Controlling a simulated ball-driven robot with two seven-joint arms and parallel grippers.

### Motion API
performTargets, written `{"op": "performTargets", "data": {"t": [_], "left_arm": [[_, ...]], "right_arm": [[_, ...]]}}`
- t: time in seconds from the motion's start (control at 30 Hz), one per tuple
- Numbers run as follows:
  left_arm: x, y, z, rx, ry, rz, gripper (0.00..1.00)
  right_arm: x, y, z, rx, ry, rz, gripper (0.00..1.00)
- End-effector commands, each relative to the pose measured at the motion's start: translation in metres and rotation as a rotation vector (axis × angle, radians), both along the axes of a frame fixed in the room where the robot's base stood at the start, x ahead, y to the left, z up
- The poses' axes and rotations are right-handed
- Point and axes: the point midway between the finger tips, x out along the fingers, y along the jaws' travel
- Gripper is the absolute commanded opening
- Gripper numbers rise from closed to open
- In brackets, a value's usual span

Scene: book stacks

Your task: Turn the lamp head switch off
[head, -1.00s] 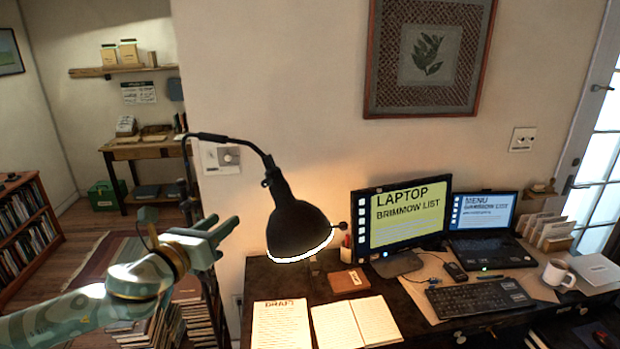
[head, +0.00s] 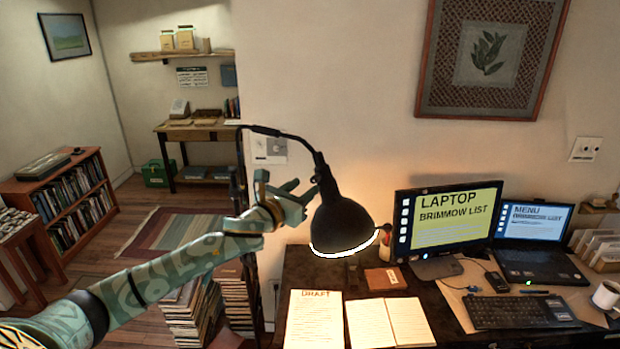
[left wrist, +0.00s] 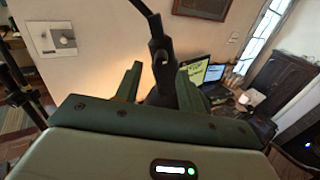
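The black desk lamp's head (head: 344,222) hangs from a curved arm, its lower rim glowing white. A small dark knob (head: 387,227) sticks out at the right of the shade; I cannot tell for sure that it is the switch. My left gripper (head: 304,189) is open, close to the left of the lamp's upper neck. In the left wrist view the lamp's neck (left wrist: 164,62) stands between the two spread green fingers (left wrist: 157,80); I cannot tell if they touch it. The shade is mostly hidden there. My right gripper is not in view.
A wall plate with a round dial (head: 270,150) is behind the lamp arm. The desk holds a draft sheet (head: 314,322), an open notebook (head: 372,323), a monitor (head: 448,225), a laptop (head: 540,262) and a keyboard (head: 512,312). Book stacks (head: 190,315) stand on the floor at left.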

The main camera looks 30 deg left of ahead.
Motion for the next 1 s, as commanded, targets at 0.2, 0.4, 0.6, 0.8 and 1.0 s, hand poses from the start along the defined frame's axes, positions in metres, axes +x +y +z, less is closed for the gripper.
{"op": "performTargets", "data": {"t": [0.2,0.4,0.6,0.8,1.0], "left_arm": [[0.032,0.0,0.0,-0.002,0.0,0.001,0.39],[0.04,-0.001,-0.001,0.0,0.001,-0.001,0.39],[0.04,0.0,-0.001,0.0,0.001,-0.001,0.36],[0.039,0.0,-0.001,0.0,0.001,-0.001,0.0],[0.039,0.0,0.0,-0.01,0.001,-0.001,0.0]], "right_arm": [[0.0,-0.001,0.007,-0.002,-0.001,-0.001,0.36],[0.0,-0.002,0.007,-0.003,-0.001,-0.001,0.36],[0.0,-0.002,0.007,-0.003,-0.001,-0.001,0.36],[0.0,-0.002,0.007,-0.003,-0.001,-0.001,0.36],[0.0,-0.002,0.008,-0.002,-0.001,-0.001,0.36]]}}
